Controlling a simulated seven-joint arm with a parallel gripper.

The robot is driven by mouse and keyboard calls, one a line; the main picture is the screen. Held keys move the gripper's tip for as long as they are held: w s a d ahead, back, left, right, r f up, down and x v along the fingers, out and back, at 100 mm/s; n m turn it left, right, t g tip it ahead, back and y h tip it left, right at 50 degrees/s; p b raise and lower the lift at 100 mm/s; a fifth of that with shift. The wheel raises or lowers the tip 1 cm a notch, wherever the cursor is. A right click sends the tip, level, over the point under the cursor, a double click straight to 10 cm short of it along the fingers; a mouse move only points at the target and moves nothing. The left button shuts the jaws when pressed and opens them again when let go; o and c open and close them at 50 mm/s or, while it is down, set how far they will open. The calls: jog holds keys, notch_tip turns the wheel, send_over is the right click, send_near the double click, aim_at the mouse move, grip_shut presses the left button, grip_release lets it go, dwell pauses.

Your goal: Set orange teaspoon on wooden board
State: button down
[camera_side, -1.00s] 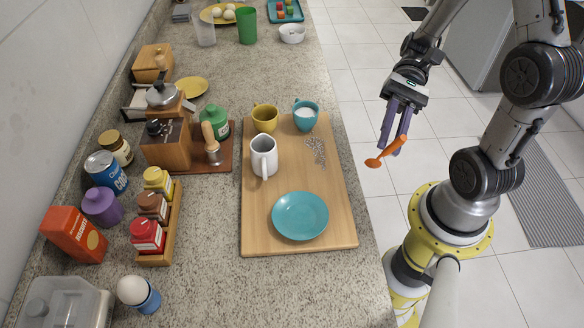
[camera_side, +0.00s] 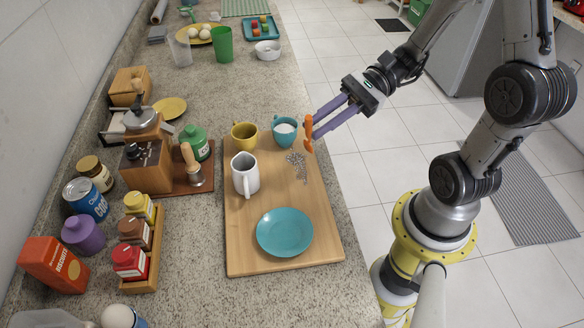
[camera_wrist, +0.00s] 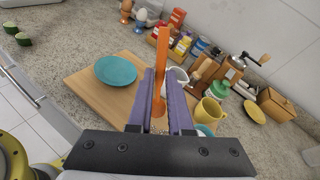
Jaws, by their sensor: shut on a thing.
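My gripper (camera_side: 310,130) has two purple fingers shut on the orange teaspoon (camera_side: 308,140). In the side view the spoon is held up near the right edge of the wooden board (camera_side: 245,262), close to the teal cup. In the wrist view the orange teaspoon (camera_wrist: 161,62) stands out between the fingertips, with the wooden board (camera_wrist: 92,88) beyond. The board lies on the counter.
A rack of sauce bottles (camera_side: 140,240), a coffee grinder (camera_side: 146,168) and a green-capped bottle (camera_side: 195,143) stand left of the board. The board is bare along its right side, between the patch and the plate. The counter edge is just right of the board.

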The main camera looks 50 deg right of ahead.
jog(key=shift+f, duration=3.2)
jog(key=shift+f, duration=0.1)
jog(key=c, duration=0.8)
grip_release()
jog(key=shift+c, duration=0.2)
